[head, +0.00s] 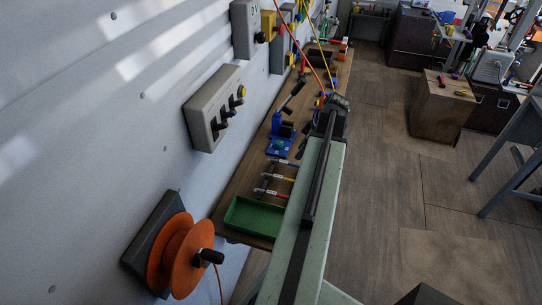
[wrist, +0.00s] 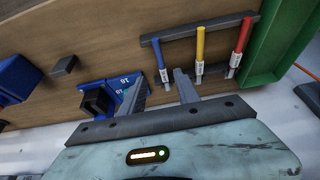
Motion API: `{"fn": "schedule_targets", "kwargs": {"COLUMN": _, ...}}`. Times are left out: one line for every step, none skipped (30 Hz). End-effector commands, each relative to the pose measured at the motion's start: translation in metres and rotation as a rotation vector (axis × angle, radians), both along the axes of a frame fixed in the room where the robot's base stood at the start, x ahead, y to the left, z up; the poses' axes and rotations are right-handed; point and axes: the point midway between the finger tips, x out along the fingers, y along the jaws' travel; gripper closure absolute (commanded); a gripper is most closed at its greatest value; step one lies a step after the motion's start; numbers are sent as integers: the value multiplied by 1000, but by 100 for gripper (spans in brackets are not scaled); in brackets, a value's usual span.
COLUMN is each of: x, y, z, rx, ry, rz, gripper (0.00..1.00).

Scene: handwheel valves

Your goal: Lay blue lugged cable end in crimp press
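The blue lugged cable end (wrist: 161,58) lies on a dark rack beside a yellow and a red one in the wrist view. In the head view the blue one (head: 283,163) lies farthest back of the three. The crimp press (head: 279,143) is blue with a dark block, just behind them on the bench. In the wrist view a blue part marked 16 with a black block (wrist: 96,101), apparently the press, is left of the blue cable end. My gripper (wrist: 160,82) has its fingers apart and empty, near the blue cable end's lower end. I cannot tell its height.
The yellow (wrist: 200,48) and red (wrist: 241,45) cable ends lie close by on the rack (wrist: 180,32). A green tray (head: 256,217) is at the bench's near end. An orange reel (head: 182,255) and a grey switch box (head: 214,108) are on the wall.

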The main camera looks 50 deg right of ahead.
Motion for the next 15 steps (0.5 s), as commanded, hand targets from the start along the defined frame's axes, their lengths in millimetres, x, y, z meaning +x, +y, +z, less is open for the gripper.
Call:
{"fn": "schedule_targets", "kwargs": {"x": 2, "y": 1, "z": -13, "rx": 0, "ry": 0, "rz": 1, "gripper": 62}}
{"fn": "schedule_targets", "kwargs": {"x": 3, "y": 1, "z": -17, "rx": 0, "ry": 0, "rz": 0, "gripper": 62}}
{"fn": "schedule_targets", "kwargs": {"x": 5, "y": 2, "z": -21, "rx": -1, "ry": 0, "rz": 0, "gripper": 62}}
{"fn": "schedule_targets", "kwargs": {"x": 6, "y": 2, "z": -22, "rx": -1, "ry": 0, "rz": 0, "gripper": 62}}
{"fn": "schedule_targets", "kwargs": {"x": 6, "y": 2, "z": -22, "rx": -1, "ry": 0, "rz": -1, "gripper": 62}}
{"fn": "schedule_targets", "kwargs": {"x": 6, "y": 2, "z": -21, "rx": -1, "ry": 0, "rz": -1, "gripper": 62}}
{"fn": "schedule_targets", "kwargs": {"x": 6, "y": 2, "z": -20, "rx": -1, "ry": 0, "rz": -1, "gripper": 62}}
{"fn": "schedule_targets", "kwargs": {"x": 6, "y": 2, "z": -21, "rx": -1, "ry": 0, "rz": -1, "gripper": 62}}
{"fn": "schedule_targets", "kwargs": {"x": 7, "y": 3, "z": -24, "rx": -1, "ry": 0, "rz": -1, "gripper": 62}}
{"fn": "schedule_targets", "kwargs": {"x": 8, "y": 4, "z": -27, "rx": -1, "ry": 0, "rz": -1, "gripper": 62}}
{"fn": "schedule_targets", "kwargs": {"x": 9, "y": 4, "z": -32, "rx": -1, "ry": 0, "rz": -1, "gripper": 62}}
{"fn": "schedule_targets", "kwargs": {"x": 11, "y": 6, "z": -38, "rx": -1, "ry": 0, "rz": -1, "gripper": 62}}
{"fn": "schedule_targets", "kwargs": {"x": 13, "y": 7, "z": -43, "rx": 0, "ry": 0, "rz": -2, "gripper": 62}}
{"fn": "schedule_targets", "kwargs": {"x": 15, "y": 8, "z": -49, "rx": -1, "ry": 0, "rz": -1, "gripper": 62}}
{"fn": "schedule_targets", "kwargs": {"x": 18, "y": 10, "z": -56, "rx": 0, "ry": 0, "rz": -1, "gripper": 62}}
